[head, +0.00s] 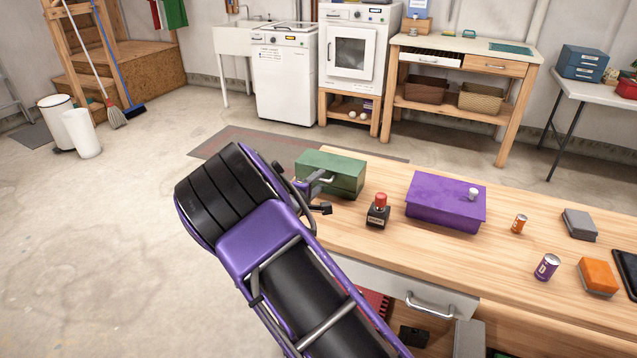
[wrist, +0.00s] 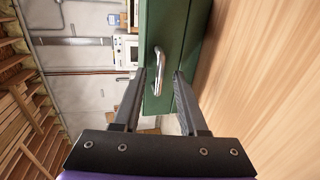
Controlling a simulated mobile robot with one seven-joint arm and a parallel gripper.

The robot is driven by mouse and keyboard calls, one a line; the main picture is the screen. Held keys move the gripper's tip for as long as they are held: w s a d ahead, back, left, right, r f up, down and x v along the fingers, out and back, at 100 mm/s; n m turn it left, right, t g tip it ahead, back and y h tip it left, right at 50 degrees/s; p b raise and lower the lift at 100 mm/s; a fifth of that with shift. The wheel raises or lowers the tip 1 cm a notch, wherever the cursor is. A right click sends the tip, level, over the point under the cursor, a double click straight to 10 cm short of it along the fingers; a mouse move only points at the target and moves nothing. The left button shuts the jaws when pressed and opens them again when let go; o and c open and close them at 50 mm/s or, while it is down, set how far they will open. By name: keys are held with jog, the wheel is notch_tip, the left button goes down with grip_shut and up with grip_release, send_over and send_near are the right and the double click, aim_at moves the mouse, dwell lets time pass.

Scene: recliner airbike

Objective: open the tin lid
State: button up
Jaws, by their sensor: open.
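The green tin (head: 332,176) is a box standing on the left end of the wooden workbench (head: 400,245), and its lid looks closed. A silver handle (head: 326,180) is on its near side. My gripper (head: 316,190) is right at that side. In the wrist view the green tin (wrist: 180,40) fills the top middle, and the handle (wrist: 157,62) shows by the fingertips. The open gripper (wrist: 159,76) has its two dark fingers apart, one tip close to the handle. Whether they touch it, I cannot tell. My purple arm hides part of the bench's left edge.
A dark bottle with a red cap (head: 377,212) stands right of the tin. Further right are a purple box (head: 445,205), a small orange can (head: 519,224), a purple can (head: 546,266) and an orange block (head: 597,277). Bare bench top lies between them.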

jog(key=shift+w+d, duration=0.1)
jog(key=shift+w, duration=0.15)
grip_shut()
dwell(1.4)
